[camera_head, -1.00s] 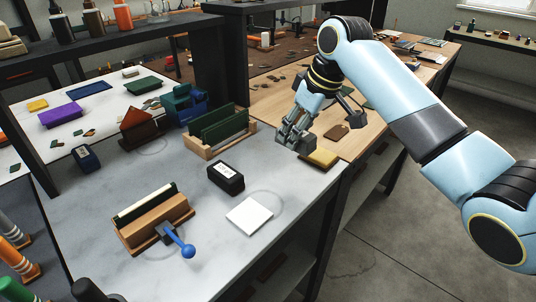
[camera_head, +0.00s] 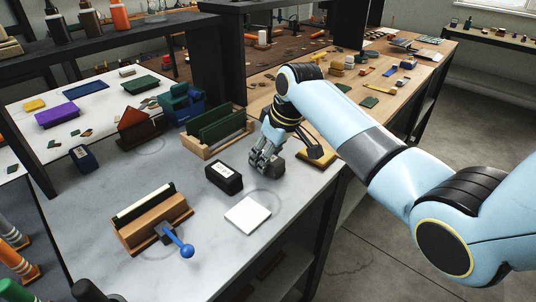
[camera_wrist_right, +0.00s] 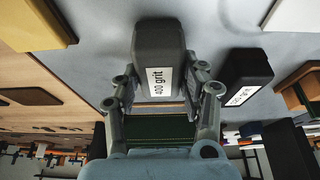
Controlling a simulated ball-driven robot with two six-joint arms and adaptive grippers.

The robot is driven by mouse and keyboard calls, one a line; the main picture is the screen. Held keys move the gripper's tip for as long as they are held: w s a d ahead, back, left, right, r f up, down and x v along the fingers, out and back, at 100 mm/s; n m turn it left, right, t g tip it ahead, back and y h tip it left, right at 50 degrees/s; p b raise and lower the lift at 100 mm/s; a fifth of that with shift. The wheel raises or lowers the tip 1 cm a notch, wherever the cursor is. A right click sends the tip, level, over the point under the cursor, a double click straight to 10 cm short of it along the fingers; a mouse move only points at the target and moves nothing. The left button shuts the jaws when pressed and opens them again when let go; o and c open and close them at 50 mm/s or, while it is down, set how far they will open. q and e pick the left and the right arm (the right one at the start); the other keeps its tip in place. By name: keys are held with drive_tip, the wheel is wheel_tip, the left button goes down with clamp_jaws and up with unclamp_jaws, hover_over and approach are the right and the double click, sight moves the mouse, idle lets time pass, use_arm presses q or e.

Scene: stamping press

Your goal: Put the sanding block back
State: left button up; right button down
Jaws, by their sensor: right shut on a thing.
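My right gripper (camera_head: 265,160) is shut on a dark sanding block (camera_head: 278,163). In the right wrist view the block (camera_wrist_right: 158,50) shows a white label reading "400 grit" between the two fingers. The block is at or just above the grey tabletop; I cannot tell whether it touches. A second black block with a white label (camera_head: 224,177) lies on the table to the left of the gripper, apart from it; it also shows in the right wrist view (camera_wrist_right: 240,82). A faint ring (camera_head: 270,194) marks the tabletop in front of the gripper. My left gripper is out of view.
A white square (camera_head: 248,215) lies in front of the second block. A wooden rack with green boards (camera_head: 212,142) stands behind. A wooden holder with a blue-knobbed lever (camera_head: 152,222) stands front left.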

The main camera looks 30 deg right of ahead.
drive_tip(key=c, duration=0.7)
unclamp_jaws()
drive_tip(key=v, duration=1.2)
